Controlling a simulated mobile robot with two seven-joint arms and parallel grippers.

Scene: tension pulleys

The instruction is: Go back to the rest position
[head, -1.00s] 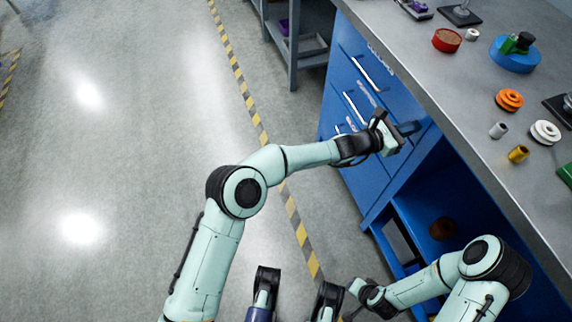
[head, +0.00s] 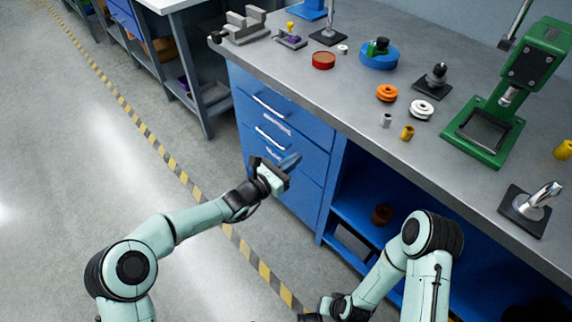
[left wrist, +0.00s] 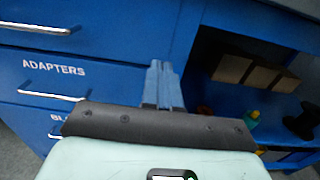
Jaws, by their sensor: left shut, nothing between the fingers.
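My left gripper (head: 289,162) is in front of the blue drawer cabinet (head: 262,135), its narrow fingers together and empty. In the left wrist view the closed fingers (left wrist: 162,86) point towards the cabinet front, beside drawers with white labels, one reading ADAPTERS. No handle is between them. My right arm hangs low in front of the open shelf; its gripper (head: 312,317) is at the bottom edge of the head view, small and partly cut off, so its fingers cannot be made out.
The workbench top (head: 300,95) holds orange (head: 387,93) and white (head: 421,109) pulleys, a red dish (head: 323,60), a blue round base (head: 379,57) and a green press (head: 510,90). Boxes stand in the open shelf (left wrist: 250,72). The floor at left is clear.

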